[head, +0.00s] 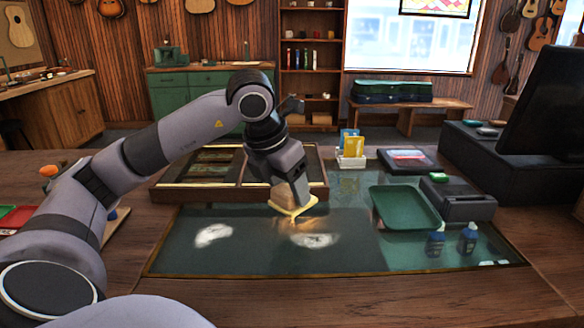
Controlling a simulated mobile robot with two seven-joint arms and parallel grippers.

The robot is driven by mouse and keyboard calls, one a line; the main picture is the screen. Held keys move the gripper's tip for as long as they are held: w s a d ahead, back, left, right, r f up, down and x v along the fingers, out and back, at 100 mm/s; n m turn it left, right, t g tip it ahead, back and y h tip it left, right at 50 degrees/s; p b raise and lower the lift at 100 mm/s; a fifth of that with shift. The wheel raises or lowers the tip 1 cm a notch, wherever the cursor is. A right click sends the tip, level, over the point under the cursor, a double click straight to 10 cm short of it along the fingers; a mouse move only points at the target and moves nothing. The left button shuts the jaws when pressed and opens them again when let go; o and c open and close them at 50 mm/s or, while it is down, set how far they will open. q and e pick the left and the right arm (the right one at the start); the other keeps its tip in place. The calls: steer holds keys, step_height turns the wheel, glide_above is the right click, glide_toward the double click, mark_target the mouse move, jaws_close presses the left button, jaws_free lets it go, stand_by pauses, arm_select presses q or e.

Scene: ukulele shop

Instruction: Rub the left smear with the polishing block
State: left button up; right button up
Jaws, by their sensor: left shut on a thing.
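My left gripper (290,194) comes in from the left and points down over the middle of the glass counter panel (350,262). It is shut on the polishing block, a tan block with a pale yellow underside (296,209). The left smear (213,235) is a whitish patch on the glass, to the left of the block and nearer the front. A second whitish smear (315,240) lies just in front of the block and slightly right. The block seems a little above the glass; I cannot tell whether it touches. My right gripper is not in view.
A wooden divided case (185,194) stands behind the smears. A green tray (405,208), two dark blue bottles (435,243), a card machine (460,203) and a card holder (351,161) are to the right. The glass around the left smear is clear.

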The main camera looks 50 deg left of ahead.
arm_select(q)
steer(key=shift+r+p, duration=0.6)
steer(key=shift+r, duration=0.6)
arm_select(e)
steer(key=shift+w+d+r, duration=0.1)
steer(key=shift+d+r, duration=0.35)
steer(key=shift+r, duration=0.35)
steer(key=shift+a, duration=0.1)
arm_select(q)
steer(key=shift+d, duration=0.1)
